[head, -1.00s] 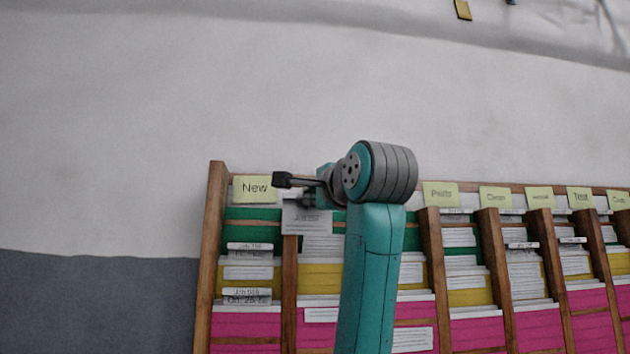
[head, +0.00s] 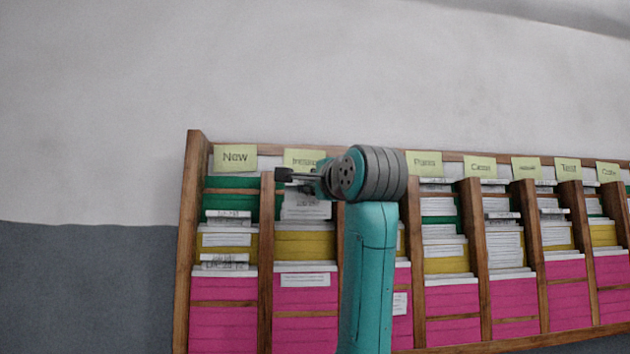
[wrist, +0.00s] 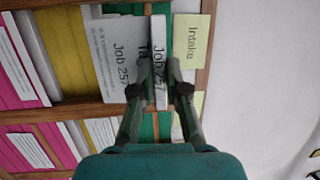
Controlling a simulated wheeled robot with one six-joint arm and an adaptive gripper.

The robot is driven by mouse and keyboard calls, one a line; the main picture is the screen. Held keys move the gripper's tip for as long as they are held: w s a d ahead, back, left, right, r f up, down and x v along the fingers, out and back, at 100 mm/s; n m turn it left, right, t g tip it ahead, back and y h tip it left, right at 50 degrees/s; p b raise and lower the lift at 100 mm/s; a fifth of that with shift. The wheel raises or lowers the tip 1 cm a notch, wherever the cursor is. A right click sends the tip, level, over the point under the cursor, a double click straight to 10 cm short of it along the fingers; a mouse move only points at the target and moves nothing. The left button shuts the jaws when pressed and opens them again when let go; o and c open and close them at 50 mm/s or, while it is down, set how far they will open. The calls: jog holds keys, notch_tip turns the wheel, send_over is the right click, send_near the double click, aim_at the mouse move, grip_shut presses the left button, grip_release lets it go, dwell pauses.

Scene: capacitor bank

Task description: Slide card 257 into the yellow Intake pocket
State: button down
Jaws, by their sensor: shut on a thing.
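Card 257 (wrist: 118,52) is a white card with "Job 257" print, in my gripper (wrist: 160,75), which is shut on its top edge. In the head view the card (head: 306,208) hangs upright below my gripper (head: 287,176), in front of the green upper part of the Intake column. The Intake label (wrist: 194,42) is just above the gripper; it is partly hidden by the gripper in the head view (head: 304,158). The yellow Intake pocket (head: 304,246) lies below the card; it also shows in the wrist view (wrist: 64,50). Whether the card touches the rack I cannot tell.
A wooden divider (head: 265,270) separates Intake from the New column (head: 223,290) on its left. Cards stand in several pockets, including white ones beside the yellow pocket. A pink pocket (head: 305,300) is lower. My arm hides part of the column to the right. Bare wall lies above.

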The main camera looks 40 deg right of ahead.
aim_at(309, 212)
jog(key=w+d, duration=0.4)
jog(key=w, duration=0.2)
jog(key=shift+f, duration=0.3)
dwell(1.3)
jog(key=shift+f, duration=2.3)
jog(key=c, duration=1.1)
grip_release()
